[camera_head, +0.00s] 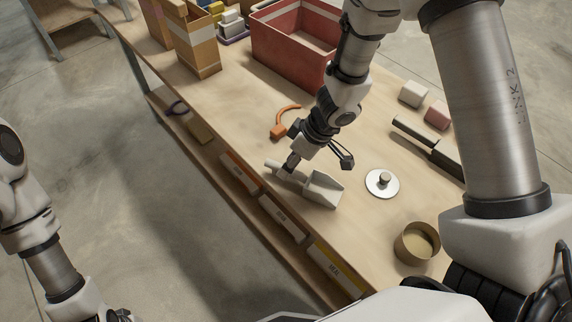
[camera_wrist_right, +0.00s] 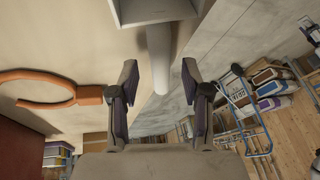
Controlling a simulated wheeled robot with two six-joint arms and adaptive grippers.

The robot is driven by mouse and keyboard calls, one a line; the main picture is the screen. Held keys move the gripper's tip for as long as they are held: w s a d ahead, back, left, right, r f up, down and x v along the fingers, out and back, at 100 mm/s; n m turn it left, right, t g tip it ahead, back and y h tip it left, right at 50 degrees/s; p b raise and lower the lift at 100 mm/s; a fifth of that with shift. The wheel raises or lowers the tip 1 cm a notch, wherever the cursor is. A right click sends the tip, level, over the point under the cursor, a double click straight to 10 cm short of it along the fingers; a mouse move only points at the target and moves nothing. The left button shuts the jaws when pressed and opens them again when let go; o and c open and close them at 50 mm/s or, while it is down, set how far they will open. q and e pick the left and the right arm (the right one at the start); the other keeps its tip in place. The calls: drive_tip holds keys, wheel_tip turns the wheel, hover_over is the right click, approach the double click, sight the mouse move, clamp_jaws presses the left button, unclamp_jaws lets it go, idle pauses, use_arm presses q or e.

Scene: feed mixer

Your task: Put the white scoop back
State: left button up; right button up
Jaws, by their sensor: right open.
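The white scoop (camera_head: 325,189) lies near the front edge of the wooden table in the head view, its handle pointing left. In the right wrist view the scoop (camera_wrist_right: 158,12) is at the top, with its round handle (camera_wrist_right: 158,60) coming down between the fingers. My right gripper (camera_head: 294,164) is over the handle. In the wrist view my right gripper (camera_wrist_right: 160,82) is open, one finger on each side of the handle, with gaps visible. My left arm is at the lower left, away from the table; its gripper cannot be made out clearly.
An orange looped tool (camera_head: 284,122) lies close behind the gripper. A lidded disc (camera_head: 382,183), a round tan container (camera_head: 417,243) and a dark-handled tool (camera_head: 428,143) lie to the right. A red bin (camera_head: 290,45) stands farther back. Labelled fronts (camera_head: 282,217) line the table's side.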

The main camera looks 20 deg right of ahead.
drive_tip(key=p+v, duration=0.5)
drive_tip(key=v, duration=0.4)
drive_tip(key=shift+r+p, duration=0.3)
